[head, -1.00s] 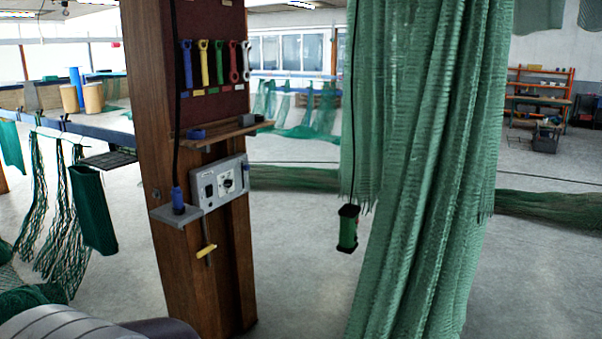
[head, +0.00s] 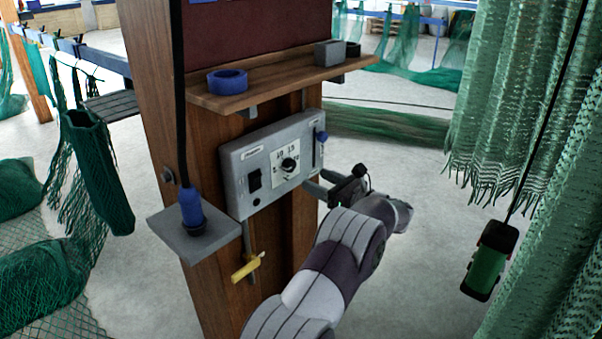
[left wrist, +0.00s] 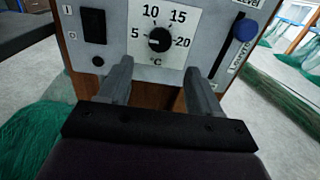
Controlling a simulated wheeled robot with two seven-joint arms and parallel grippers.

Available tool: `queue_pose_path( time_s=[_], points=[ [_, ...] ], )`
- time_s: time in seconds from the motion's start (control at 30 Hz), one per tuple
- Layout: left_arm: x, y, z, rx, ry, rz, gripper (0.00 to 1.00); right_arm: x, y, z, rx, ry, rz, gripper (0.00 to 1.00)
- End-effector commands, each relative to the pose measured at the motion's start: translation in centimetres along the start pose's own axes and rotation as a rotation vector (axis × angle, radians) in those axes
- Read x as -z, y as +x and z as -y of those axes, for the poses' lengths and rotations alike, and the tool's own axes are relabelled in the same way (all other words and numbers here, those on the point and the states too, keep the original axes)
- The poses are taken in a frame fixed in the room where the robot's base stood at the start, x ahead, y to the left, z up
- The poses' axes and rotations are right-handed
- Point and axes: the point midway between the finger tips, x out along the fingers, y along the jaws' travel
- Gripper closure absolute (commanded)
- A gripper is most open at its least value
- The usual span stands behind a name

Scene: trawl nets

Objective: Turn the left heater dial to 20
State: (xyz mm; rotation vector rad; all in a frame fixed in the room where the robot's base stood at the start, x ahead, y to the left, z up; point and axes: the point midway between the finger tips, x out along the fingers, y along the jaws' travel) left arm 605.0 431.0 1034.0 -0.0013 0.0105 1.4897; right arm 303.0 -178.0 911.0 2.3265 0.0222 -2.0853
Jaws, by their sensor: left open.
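The heater dial (head: 289,165) is a round black knob on a white scale plate on a grey control box (head: 240,158), which is fixed to a wooden post. In the left wrist view the dial (left wrist: 159,40) has 5, 10, 15 and 20 printed around it and °C below. I cannot clearly tell where its pointer stands. My left gripper (head: 318,188) is open in front of the box's lower right part. In the left wrist view its two fingers (left wrist: 160,82) point at the box, spread below the dial on either side, apart from it.
The box also has a black rocker switch (head: 253,181) and a blue-knobbed slider (head: 321,137). A wooden shelf (head: 285,88) juts out above it. A grey bracket (head: 195,237) with a blue plug (head: 191,205) is at left. A yellow handle (head: 247,267) is below. Green netting (head: 530,110) hangs at right.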

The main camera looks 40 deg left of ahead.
Motion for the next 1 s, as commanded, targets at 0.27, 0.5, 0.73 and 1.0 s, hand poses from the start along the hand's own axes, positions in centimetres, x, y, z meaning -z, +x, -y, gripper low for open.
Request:
queue_pose_path(
  time_s=[0.27, 0.5, 0.73, 1.0],
  points=[
    [-0.3, 6.4, 0.0, 0.000, 0.003, 0.000, 0.36, 0.2, -1.7, 0.0, 0.000, 0.000, 0.001, 0.57],
    [-0.1, 8.1, 0.1, 0.004, 0.003, 0.001, 0.36, 0.2, -1.9, 0.0, 0.000, 0.000, 0.001, 0.57],
    [-0.1, 8.1, 0.1, 0.004, 0.003, 0.001, 0.49, 0.2, -1.9, 0.0, 0.000, 0.000, 0.001, 0.57],
    [-0.1, 8.0, 0.1, 0.004, 0.005, 0.001, 0.91, 0.2, -1.9, 0.0, 0.000, 0.000, 0.001, 0.57]
  ],
)
